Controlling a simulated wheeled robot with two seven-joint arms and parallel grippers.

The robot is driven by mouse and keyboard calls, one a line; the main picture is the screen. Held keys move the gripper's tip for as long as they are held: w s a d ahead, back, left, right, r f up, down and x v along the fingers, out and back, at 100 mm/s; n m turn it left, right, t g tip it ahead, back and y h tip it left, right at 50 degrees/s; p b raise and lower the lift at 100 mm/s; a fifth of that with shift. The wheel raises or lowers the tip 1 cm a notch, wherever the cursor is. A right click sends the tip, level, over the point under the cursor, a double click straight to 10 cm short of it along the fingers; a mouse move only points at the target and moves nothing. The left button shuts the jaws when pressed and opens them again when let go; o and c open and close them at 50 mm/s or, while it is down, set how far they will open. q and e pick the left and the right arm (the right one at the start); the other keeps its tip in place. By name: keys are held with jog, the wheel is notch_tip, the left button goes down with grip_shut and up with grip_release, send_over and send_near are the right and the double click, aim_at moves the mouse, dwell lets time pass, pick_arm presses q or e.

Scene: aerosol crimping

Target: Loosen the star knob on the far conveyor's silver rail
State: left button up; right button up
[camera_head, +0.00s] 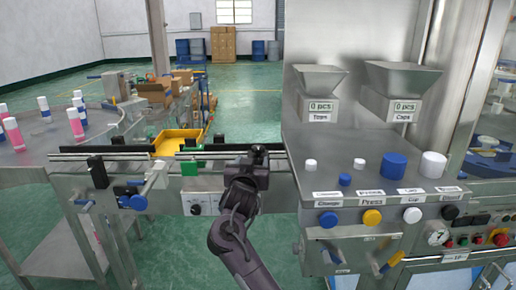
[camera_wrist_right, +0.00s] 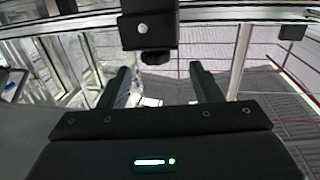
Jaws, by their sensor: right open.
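In the right wrist view, a dark star knob (camera_wrist_right: 155,57) hangs under a black clamp block (camera_wrist_right: 149,26) on the silver rail (camera_wrist_right: 228,14). My right gripper (camera_wrist_right: 159,72) is open, its two fingers apart on either side below the knob, and nothing is between them. In the head view, my right gripper (camera_head: 259,152) is at the right end of the conveyor's silver rail (camera_head: 218,156), and the arm hides the clamp and knob there. I cannot tell whether a finger touches the knob. My left gripper is not in view.
A yellow tray (camera_head: 178,141) lies behind the rails. A machine panel with knobs, buttons and two hoppers (camera_head: 402,80) stands close on the right.

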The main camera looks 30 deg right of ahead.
aim_at(257, 150)
jog(key=shift+d+r+h, duration=0.3)
jog(key=shift+r, duration=0.2)
jog(key=x, duration=0.7)
jog(key=shift+w+d+p, duration=0.25)
jog(key=shift+p, duration=0.15)
jog(key=shift+c, duration=0.5)
jog(key=c, duration=0.9)
jog(key=shift+o, duration=0.2)
jog(key=shift+f, duration=0.1)
